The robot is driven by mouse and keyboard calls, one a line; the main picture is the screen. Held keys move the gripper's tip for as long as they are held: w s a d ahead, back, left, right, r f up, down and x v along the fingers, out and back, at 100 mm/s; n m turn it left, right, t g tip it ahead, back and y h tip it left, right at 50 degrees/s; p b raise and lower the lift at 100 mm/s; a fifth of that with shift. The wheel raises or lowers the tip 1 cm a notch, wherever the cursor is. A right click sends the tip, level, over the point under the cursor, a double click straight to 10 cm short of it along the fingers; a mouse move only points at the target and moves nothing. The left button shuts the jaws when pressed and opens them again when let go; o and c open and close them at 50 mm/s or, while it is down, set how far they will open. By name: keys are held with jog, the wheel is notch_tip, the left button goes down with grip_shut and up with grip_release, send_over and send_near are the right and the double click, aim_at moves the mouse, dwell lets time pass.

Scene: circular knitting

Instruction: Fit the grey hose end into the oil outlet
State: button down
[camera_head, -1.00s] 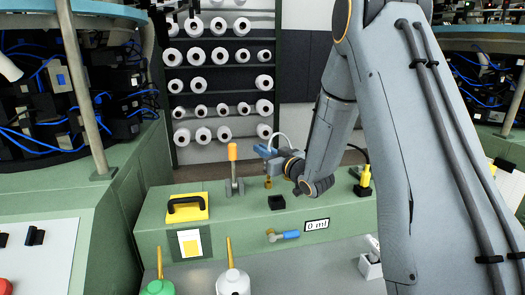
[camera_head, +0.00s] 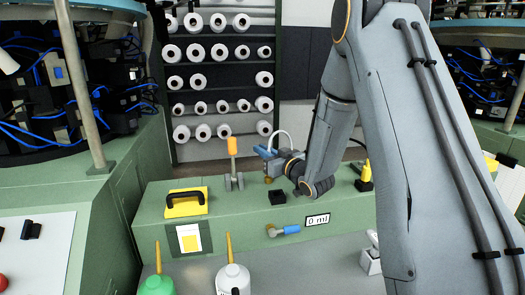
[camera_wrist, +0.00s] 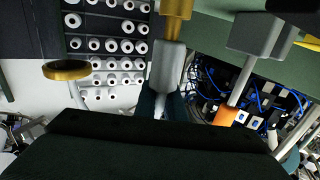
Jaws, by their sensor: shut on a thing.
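My gripper (camera_head: 265,153), with blue fingers, is above the green machine top, left of my forearm. It is shut on the grey hose end (camera_wrist: 167,65), which shows between the fingers in the wrist view. A pale hose (camera_head: 283,135) arches up behind the gripper. A brass fitting (camera_head: 268,180) stands just below the gripper, apparently the oil outlet. In the wrist view, brass (camera_wrist: 175,25) lines up with the hose end and meets it. I cannot tell how deep the hose end sits, or whether this brass belongs to the outlet.
An orange-handled lever (camera_head: 232,150) stands left of the gripper. A black square piece (camera_head: 278,197) is close in front. A yellow block (camera_head: 186,203), a blue-handled tap (camera_head: 284,230) and a "0 ml" display (camera_head: 317,220) are on the machine. Oil bottles (camera_head: 233,280) stand in front.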

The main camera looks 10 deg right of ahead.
jog(key=shift+f, duration=0.3)
jog(key=c, duration=1.8)
grip_release()
jog(key=shift+o, duration=0.2)
jog(key=shift+s, duration=0.1)
jog(key=b+v, duration=0.2)
jog(key=v, duration=0.5)
jog(key=shift+s+d, duration=0.15)
jog(key=shift+s, duration=0.15)
jog(key=shift+r, duration=0.1)
notch_tip(320, 180, up, 4)
jog(key=shift+f+p, duration=0.1)
jog(key=shift+p, duration=1.15)
